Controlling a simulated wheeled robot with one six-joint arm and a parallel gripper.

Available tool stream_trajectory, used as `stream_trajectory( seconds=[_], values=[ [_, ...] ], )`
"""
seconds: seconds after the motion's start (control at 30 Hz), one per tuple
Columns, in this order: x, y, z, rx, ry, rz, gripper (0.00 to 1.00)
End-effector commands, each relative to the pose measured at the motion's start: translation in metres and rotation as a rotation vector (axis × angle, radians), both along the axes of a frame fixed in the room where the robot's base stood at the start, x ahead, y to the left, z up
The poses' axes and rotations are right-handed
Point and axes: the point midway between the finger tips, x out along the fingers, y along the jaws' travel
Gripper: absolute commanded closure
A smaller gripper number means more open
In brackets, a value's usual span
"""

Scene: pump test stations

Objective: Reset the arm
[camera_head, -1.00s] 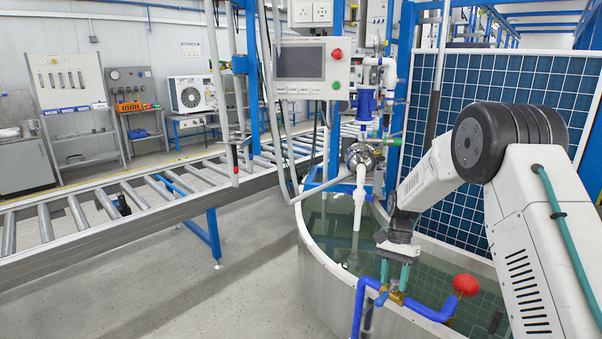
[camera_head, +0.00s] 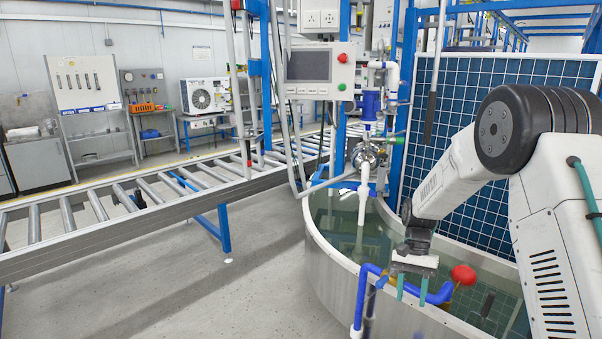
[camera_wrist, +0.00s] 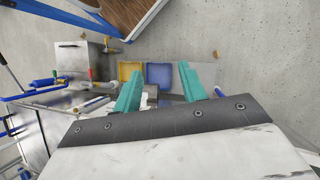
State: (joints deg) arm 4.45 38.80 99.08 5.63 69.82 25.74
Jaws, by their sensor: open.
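My arm reaches in from the right in the head view and bends down over the rim of the round tank (camera_head: 333,268). My gripper (camera_head: 412,290) has two teal fingers pointing down, apart and with nothing visible between them. It hangs in front of the blue pipe (camera_head: 372,275) and hides part of it. A red round knob (camera_head: 463,275) shows just right of the gripper. In the wrist view the teal fingers of my gripper (camera_wrist: 165,90) are spread apart, above a surface with a yellow tray (camera_wrist: 131,75) and a blue tray (camera_wrist: 159,76).
A roller conveyor (camera_head: 120,215) runs along the left and behind. A control panel (camera_head: 312,68) and a pump with white pipe (camera_head: 363,200) stand over the tank. A blue grid panel (camera_head: 470,120) is behind my arm. The grey floor (camera_head: 240,290) at left is clear.

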Motion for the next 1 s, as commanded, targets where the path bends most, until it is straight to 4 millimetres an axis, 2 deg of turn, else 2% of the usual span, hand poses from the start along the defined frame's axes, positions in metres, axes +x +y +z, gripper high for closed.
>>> stream_trajectory(
  seconds=[0.27,0.37,0.5,0.7,0.83,1.0],
  values=[
    [-0.044,0.004,0.056,0.036,-0.043,0.126,0.59],
    [-0.068,0.006,0.084,0.047,-0.071,0.184,0.59],
    [-0.113,0.009,0.128,0.063,-0.127,0.279,0.59],
    [-0.18,0.013,0.175,0.069,-0.215,0.398,0.59],
    [-0.224,0.014,0.196,0.064,-0.278,0.462,0.59],
    [-0.277,0.016,0.213,0.044,-0.369,0.528,0.59]
  ],
)
